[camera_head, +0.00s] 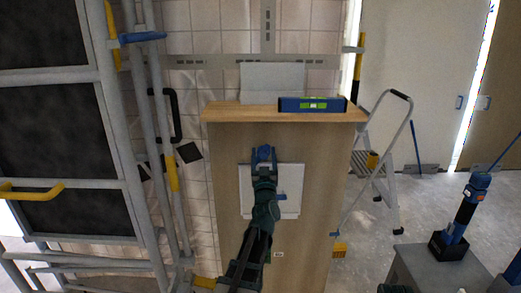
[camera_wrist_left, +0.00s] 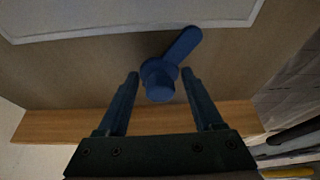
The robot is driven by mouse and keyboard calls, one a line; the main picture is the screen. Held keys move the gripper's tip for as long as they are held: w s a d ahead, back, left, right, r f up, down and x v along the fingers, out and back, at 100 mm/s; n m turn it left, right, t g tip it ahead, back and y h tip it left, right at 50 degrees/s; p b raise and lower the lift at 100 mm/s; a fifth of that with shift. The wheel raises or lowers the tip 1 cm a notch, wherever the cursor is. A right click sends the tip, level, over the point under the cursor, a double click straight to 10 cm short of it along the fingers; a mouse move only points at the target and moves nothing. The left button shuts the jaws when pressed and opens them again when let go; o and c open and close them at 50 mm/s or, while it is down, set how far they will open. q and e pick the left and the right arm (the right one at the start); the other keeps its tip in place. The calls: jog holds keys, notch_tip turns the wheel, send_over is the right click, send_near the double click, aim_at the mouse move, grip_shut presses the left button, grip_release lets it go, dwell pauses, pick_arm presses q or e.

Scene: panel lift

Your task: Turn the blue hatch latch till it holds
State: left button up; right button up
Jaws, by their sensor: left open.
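The blue hatch latch (camera_wrist_left: 183,46) is on the wooden front, beside the white hatch panel (camera_wrist_left: 110,14). In the left wrist view it has a round hub and a lever slanting up and right, its end close to the panel's edge. My left gripper (camera_wrist_left: 160,76) is open, with one finger on each side of the hub; I cannot tell whether either touches. In the head view my left gripper (camera_head: 264,168) reaches up the front and partly hides the latch (camera_head: 263,152) above the panel (camera_head: 290,180). A blue handle (camera_head: 281,197) sits on the panel.
A wooden top ledge (camera_head: 240,112) overhangs the front and carries a blue spirit level (camera_head: 312,105). Metal scaffold rails (camera_head: 150,130) stand at left. A stepladder (camera_head: 375,160) and a grey cabinet (camera_head: 440,270) bearing a blue-black device (camera_head: 465,215) are at right.

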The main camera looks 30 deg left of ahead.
pick_arm(q)
jog(key=shift+w, duration=0.1)
grip_shut()
dwell(0.3)
jog(key=shift+n, duration=0.3)
jog(key=n+y, duration=0.1)
jog(key=n, duration=0.1)
jog(key=n+g, duration=0.1)
jog(key=shift+r+n+g+y, duration=0.1)
jog(key=shift+n+g+y, duration=0.2)
jog(key=shift+n+y, duration=0.1)
jog(key=shift+n+g+y+p, duration=0.4)
jog(key=shift+n+g, duration=0.15)
jog(key=shift+n, duration=0.7)
jog(key=shift+n+g+y+p, duration=0.4)
jog(key=shift+n+g, duration=0.15)
jog(key=shift+n, duration=1)
grip_release()
